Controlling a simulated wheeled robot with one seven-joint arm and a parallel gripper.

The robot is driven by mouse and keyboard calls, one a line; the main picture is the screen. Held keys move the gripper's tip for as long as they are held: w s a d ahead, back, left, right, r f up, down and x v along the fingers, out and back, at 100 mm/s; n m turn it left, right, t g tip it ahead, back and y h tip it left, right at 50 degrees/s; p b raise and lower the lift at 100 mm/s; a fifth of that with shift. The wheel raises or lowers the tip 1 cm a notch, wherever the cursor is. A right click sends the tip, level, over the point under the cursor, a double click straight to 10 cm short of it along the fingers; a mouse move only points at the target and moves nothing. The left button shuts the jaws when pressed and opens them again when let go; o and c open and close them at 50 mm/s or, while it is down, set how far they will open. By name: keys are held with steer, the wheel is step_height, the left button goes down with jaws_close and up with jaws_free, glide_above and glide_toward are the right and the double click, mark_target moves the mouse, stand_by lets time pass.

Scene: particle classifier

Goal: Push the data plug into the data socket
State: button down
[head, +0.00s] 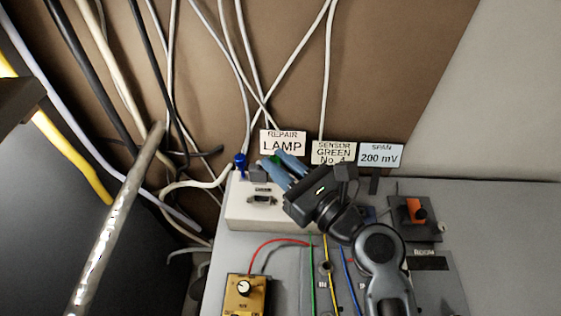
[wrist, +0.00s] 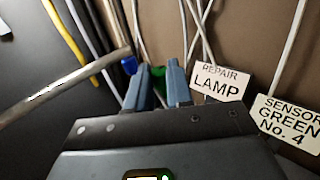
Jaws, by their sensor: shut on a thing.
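My gripper (head: 271,158) reaches over the back of a white box (head: 240,208), its blue-grey fingers pointing up and left. In the wrist view the fingers (wrist: 158,72) are a little apart, with a small green piece (wrist: 159,74) between them. Only a sliver of the green piece shows, and I cannot tell whether it is the data plug. A dark connector (head: 262,198) with a small slot sits on the white box; it may be the data socket, but no label on it is readable. My wrist hides the right side of the box.
A blue knob-like piece (head: 240,159) stands at the box's back left. Signs reading "REPAIR LAMP" (head: 283,142), "SENSOR GREEN No. 4" (head: 333,152) and "SPAN 200 mV" (head: 380,156) stand behind. Several cables hang down the brown wall. A yellow box (head: 246,292) is in front.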

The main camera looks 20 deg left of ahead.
step_height(320, 180, down, 5)
steer(key=b, duration=0.3)
steer(key=shift+p, duration=0.4)
stand_by(2.0)
steer(key=shift+f+b, duration=1.05)
steer(key=shift+f, duration=0.3)
steer(key=c, duration=0.9)
jaws_free()
